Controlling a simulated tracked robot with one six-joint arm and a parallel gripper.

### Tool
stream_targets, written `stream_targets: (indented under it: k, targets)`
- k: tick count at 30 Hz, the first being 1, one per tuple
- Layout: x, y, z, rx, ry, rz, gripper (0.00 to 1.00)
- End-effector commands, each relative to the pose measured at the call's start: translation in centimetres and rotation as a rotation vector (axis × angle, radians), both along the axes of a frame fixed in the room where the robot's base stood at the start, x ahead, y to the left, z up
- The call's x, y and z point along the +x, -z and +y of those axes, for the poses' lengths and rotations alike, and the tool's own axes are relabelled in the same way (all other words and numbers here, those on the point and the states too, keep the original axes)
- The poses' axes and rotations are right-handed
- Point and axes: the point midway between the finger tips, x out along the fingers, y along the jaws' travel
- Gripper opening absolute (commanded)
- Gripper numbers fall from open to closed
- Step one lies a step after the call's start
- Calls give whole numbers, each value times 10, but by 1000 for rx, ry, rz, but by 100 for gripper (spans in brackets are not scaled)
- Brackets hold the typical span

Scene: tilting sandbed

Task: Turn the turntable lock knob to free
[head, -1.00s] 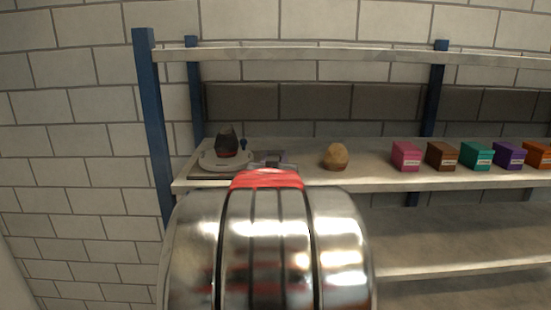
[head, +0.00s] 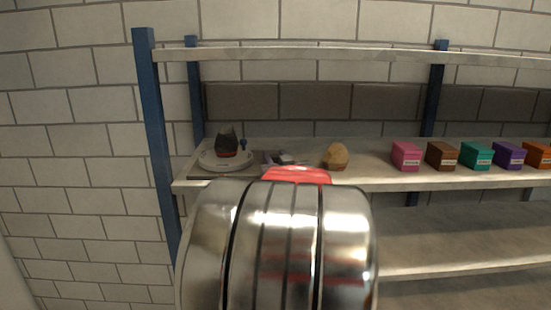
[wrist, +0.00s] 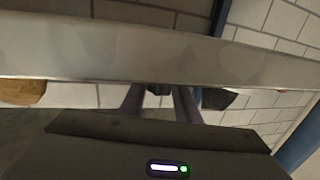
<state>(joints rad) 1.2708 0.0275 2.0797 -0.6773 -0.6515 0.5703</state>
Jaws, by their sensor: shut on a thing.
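The turntable (head: 208,162) is a pale round disc on a dark flat base, at the left end of the middle shelf in the head view. A dark stone (head: 227,143) with a reddish foot sits on it. A small blue knob-like part (head: 243,142) stands behind the disc's right side, apart from my gripper. My gripper (head: 277,157) is at the base's right end. In the wrist view my gripper's two purple fingers (wrist: 160,98) are shut on a small dark thing (wrist: 159,89), seemingly the lock knob, mostly hidden. Its turn angle cannot be read.
A tan stone (head: 336,156) stands just right of my gripper. Several coloured boxes (head: 406,156) line the shelf farther right. A blue post (head: 156,130) rises at the left, and the upper shelf board (head: 330,55) runs overhead. The shelf between stone and boxes is clear.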

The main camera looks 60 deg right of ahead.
Motion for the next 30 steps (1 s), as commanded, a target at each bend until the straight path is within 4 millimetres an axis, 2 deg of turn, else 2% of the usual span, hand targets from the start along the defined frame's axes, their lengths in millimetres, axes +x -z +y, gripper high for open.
stream_targets:
  k: [30]
  targets:
    - [1, 2, 1, 2, -348, 3, 7]
